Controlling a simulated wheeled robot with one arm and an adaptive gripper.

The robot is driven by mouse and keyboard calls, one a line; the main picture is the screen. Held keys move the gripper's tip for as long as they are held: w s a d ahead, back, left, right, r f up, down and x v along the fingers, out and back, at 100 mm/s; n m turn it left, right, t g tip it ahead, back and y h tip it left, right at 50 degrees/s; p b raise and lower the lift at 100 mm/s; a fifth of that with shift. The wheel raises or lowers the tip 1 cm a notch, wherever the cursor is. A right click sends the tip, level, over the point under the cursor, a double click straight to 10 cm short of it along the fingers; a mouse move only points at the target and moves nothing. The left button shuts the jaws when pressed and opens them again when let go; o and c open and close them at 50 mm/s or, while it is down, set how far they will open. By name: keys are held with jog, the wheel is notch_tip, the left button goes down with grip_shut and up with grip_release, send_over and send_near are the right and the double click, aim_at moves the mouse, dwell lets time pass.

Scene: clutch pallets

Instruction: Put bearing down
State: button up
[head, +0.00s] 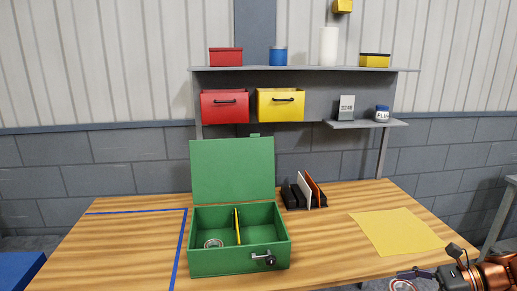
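My gripper (425,273) is at the bottom right, over the table's front right edge. It is small and partly cut off by the frame. A ring-shaped item (403,286) shows by its fingertips, cut by the bottom edge; I cannot tell whether it is a bearing or is gripped. A silvery ring that looks like a bearing (213,243) lies in the left compartment of an open green box (235,262). A yellow divider (238,226) splits the box, and its lid stands upright behind. The right compartment looks empty. My gripper is right of the box, well apart from it.
A yellow sheet (398,232) lies on the wooden table (330,250), with bare wood between it and the box. A black rack (300,196) with upright panels stands behind. Blue tape (180,245) marks an empty area at left. Shelves (300,69) hold bins and jars.

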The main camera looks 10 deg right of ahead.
aim_at(399, 282)
jog(key=shift+s+a, duration=0.1)
jog(key=shift+s, duration=0.05)
jog(key=w, duration=0.2)
jog(key=w+a, duration=0.1)
jog(key=shift+w+f+m+t, duration=0.2)
jog(key=shift+f+m+t, duration=0.1)
jog(key=shift+t, duration=0.1)
jog(key=w+a+m+t+h+b, duration=0.1)
jog(key=w+a+m+t+h, duration=0.1)
jog(key=w+a, duration=0.5)
jog(key=w+a+m+t+h+b, duration=0.1)
jog(key=w+a+m+t+b, duration=0.15)
jog(key=w, duration=0.85)
jog(key=w+a+r+m+h, duration=0.2)
jog(key=a+m+h, duration=0.3)
jog(key=a, duration=0.3)
jog(key=w+a+r+m+t+h+b, duration=0.1)
jog(key=w+a+m+h, duration=0.4)
jog(key=a+h, duration=0.3)
jog(key=shift+w+a+r+m, duration=0.2)
jog(key=shift+a+r+m, duration=0.2)
jog(key=shift+a, duration=0.25)
jog(key=shift+t, duration=0.35)
